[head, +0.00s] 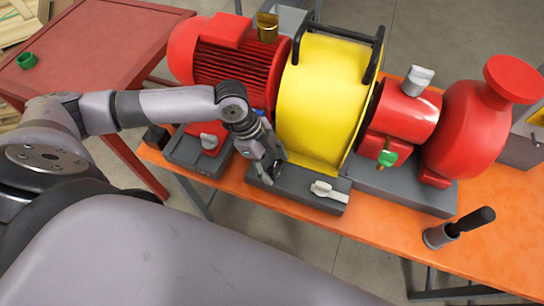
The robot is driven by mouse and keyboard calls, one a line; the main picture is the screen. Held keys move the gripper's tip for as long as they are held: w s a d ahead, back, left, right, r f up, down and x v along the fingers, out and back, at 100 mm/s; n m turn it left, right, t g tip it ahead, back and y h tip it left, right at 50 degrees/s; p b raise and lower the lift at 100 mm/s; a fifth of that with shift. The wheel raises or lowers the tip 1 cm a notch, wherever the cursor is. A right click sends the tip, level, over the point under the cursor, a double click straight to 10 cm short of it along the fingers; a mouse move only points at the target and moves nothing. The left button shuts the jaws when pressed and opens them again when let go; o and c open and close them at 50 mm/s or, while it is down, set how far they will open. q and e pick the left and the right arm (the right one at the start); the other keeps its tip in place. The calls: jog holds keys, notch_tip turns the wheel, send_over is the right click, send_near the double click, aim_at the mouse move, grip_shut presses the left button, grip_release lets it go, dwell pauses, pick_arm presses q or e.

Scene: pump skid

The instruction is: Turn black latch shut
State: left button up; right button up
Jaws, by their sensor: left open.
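My left gripper (266,172) is open and points down at the front of the pump skid, by the left end of the grey block (292,190) below the yellow guard (318,100). No black latch can be made out clearly; the gripper covers the spot at the block's left end. A pale grey lever (328,191) lies on the right part of that block, apart from the gripper. A black bar handle (373,55) stands on the guard's right edge, with another bar along its top and left. My right gripper is not in view.
The red motor (238,68) is left of the guard and the red pump (470,125) is right of it. A red table (95,50) stands left.

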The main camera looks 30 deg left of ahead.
pick_arm(q)
jog(key=v, duration=1.2)
dwell(0.4)
